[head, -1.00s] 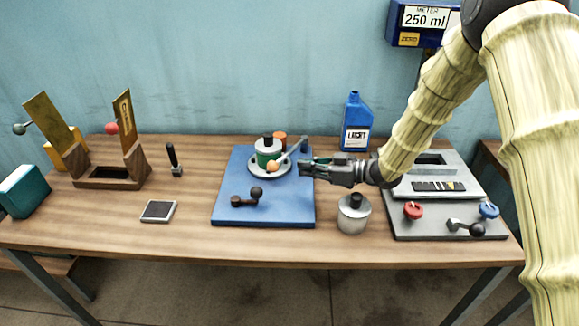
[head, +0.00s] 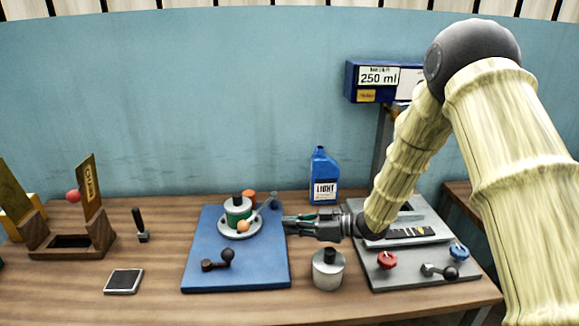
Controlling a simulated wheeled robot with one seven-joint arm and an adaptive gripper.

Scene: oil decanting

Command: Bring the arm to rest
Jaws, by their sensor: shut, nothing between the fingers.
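My gripper (head: 290,224) is shut and empty. In the head view it points left, over the right edge of the blue board (head: 235,275). Its tip is near the lever with an orange ball (head: 243,226) that lies across a round dish on the board. A green and white container (head: 237,209) with a dark cap stands on that dish. My arm reaches in from the right, above the grey panel. Whether the gripper touches the lever cannot be told.
A metal canister (head: 328,270) with a dark cap stands below my wrist. A blue "LIGHT" bottle (head: 323,177) stands behind. The grey panel (head: 415,278) has red and blue knobs. A meter (head: 375,81) reads 250 ml.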

